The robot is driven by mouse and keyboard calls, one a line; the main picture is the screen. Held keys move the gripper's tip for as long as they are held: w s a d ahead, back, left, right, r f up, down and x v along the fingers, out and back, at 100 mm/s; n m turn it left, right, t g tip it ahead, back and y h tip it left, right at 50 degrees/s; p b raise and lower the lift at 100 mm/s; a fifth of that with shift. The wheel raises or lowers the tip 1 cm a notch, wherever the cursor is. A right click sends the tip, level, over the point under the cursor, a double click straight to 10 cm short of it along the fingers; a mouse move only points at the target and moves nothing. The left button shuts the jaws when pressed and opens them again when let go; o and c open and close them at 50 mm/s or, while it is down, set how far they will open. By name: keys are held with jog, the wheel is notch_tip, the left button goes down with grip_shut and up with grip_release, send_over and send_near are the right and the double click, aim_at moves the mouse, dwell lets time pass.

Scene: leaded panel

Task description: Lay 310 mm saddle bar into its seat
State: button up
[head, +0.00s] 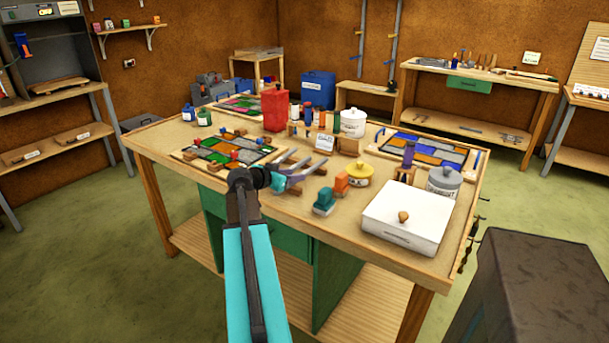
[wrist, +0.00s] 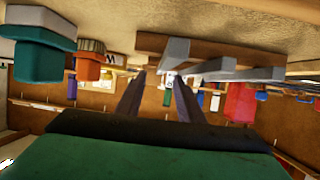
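My gripper (head: 318,171) is over the middle of the table, low beside the wooden bar rack (head: 287,158). In the upside-down wrist view its two dark fingers (wrist: 157,97) stand apart with nothing between them. Several grey bars lie across the wooden rack (wrist: 151,41) there, just beside the fingers. I cannot tell which bar is the 310 mm one. A leaded panel in a wooden frame (head: 186,152) lies left of my gripper, with small blocks on it. Another leaded panel (head: 425,150) lies at the right. The bar's seat cannot be made out.
A white lidded box (head: 407,217) is at the near right. A red can (head: 275,109) and bottles stand behind. The table's front left top is clear.

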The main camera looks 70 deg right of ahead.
jog(key=shift+d+f, duration=0.1)
jog(key=shift+d, duration=0.4)
jog(key=shift+p+x, duration=0.75)
jog(key=shift+x, duration=1.4)
grip_shut()
